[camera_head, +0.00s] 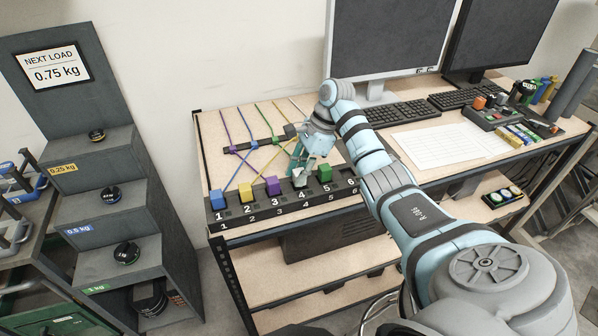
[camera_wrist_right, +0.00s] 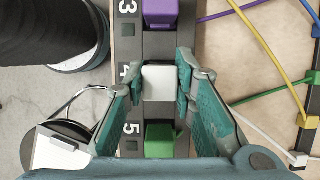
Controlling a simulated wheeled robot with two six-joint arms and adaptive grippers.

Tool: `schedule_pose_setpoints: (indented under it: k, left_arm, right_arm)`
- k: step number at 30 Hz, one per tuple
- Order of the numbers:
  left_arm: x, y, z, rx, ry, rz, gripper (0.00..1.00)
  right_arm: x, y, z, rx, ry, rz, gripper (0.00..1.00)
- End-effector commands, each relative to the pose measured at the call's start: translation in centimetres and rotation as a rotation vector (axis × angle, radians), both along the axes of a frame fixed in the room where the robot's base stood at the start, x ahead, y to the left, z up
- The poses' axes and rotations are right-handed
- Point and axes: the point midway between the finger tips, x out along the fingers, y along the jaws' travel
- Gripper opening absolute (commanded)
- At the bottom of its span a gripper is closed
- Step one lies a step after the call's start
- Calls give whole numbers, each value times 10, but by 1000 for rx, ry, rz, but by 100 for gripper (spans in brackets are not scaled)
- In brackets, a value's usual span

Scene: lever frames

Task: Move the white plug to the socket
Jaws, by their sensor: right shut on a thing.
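The white plug (camera_head: 299,181) stands at position 4 of a dark numbered strip (camera_head: 236,228) along the table's front edge. My right gripper (camera_head: 302,170) reaches down over it and partly hides it. In the right wrist view the white plug (camera_wrist_right: 158,83) lies between the two teal fingers, and the right gripper (camera_wrist_right: 160,100) is shut on it. The purple plug (camera_head: 273,186) and green plug (camera_head: 324,173) stand on either side. Position 6 shows no plug. Which socket is meant, I cannot tell. My left gripper is not in view.
The blue plug (camera_head: 217,199) and yellow plug (camera_head: 246,191) stand at positions 1 and 2. Coloured cables cross the table behind, over a dark bar (camera_head: 260,140). A keyboard (camera_head: 403,112), monitors and a white sheet (camera_head: 436,146) lie to the right.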

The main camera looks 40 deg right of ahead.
Motion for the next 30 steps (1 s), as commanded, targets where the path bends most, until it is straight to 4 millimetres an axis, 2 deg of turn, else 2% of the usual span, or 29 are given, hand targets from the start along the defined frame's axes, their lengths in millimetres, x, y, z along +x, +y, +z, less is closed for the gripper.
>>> schedule_pose_setpoints:
  k: [3,10,11,15,21,25,30]
  left_arm:
    - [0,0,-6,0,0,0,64]
    - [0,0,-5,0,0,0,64]
    - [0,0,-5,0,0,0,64]
    - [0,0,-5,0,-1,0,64]
    - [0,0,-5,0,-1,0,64]
    - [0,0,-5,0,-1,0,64]
    - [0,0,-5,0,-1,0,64]
  right_arm:
    - [0,0,-6,0,0,0,0]
    - [0,0,-6,0,0,0,0]
    - [0,0,-6,0,0,0,28]
    - [0,0,-6,0,0,0,48]
    - [0,0,-6,0,0,0,48]
    - [0,0,-6,0,0,0,64]
    - [0,0,-6,0,0,0,64]
